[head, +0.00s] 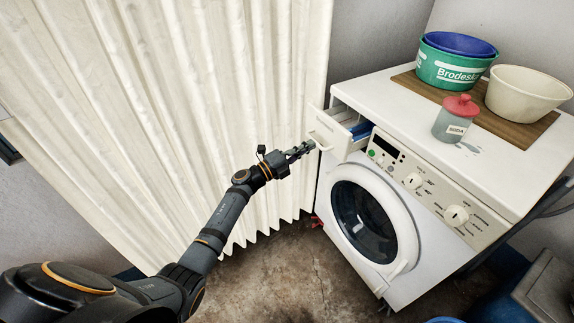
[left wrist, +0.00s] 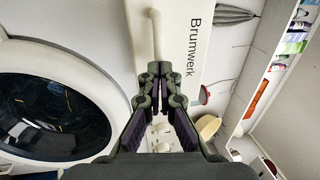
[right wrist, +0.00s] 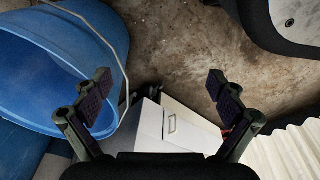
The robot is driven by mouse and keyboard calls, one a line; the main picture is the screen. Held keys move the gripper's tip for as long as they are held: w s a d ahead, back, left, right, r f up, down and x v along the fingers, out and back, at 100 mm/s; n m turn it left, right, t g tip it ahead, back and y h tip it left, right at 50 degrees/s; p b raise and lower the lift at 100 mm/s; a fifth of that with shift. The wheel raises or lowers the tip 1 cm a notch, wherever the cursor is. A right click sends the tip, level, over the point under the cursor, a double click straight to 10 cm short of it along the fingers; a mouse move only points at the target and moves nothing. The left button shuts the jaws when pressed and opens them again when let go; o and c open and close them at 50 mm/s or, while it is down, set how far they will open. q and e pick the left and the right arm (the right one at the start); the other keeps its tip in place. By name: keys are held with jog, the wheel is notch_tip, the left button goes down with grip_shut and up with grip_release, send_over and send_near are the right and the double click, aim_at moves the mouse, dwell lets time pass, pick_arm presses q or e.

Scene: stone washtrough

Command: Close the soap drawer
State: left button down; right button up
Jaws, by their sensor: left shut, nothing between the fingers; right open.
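The soap drawer (head: 325,130) sticks out of the top left front of the white washing machine (head: 352,180), with blue showing inside it. Its pale front carries a bar handle (left wrist: 153,36); in the left wrist view the drawer front reads "Brumwerk" (left wrist: 193,45). My left gripper (head: 306,148) is shut and empty, its fingertips close in front of the drawer's handle. Whether they touch it I cannot tell. The fingertips also show in the left wrist view (left wrist: 161,70). My right gripper (right wrist: 157,88) is open and empty, away from the drawer, and not in the head view.
A soda jar (head: 455,120), a green tub (head: 450,72) and a cream bowl (head: 525,95) stand on top of the machine. A pale curtain (head: 200,90) hangs left of it. A blue tub (right wrist: 40,60) lies near my right gripper. Bare floor (head: 270,275) is in front.

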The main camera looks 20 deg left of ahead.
aim_at(323, 140)
pick_arm(q)
jog(key=b+x, duration=0.1)
jog(key=x, duration=0.1)
jog(key=f+b+x, duration=0.1)
jog(key=x, duration=0.5)
jog(key=shift+w+f+b, duration=0.25)
jog(key=shift+b, duration=0.15)
jog(key=shift+w+d, duration=0.15)
jog(key=shift+d, duration=0.05)
jog(key=shift+r, duration=0.2)
pick_arm(e)
jog(key=w+a+r, duration=0.3)
jog(key=r, duration=0.6)
jog(key=shift+w+r, duration=0.15)
jog(key=shift+r, duration=0.1)
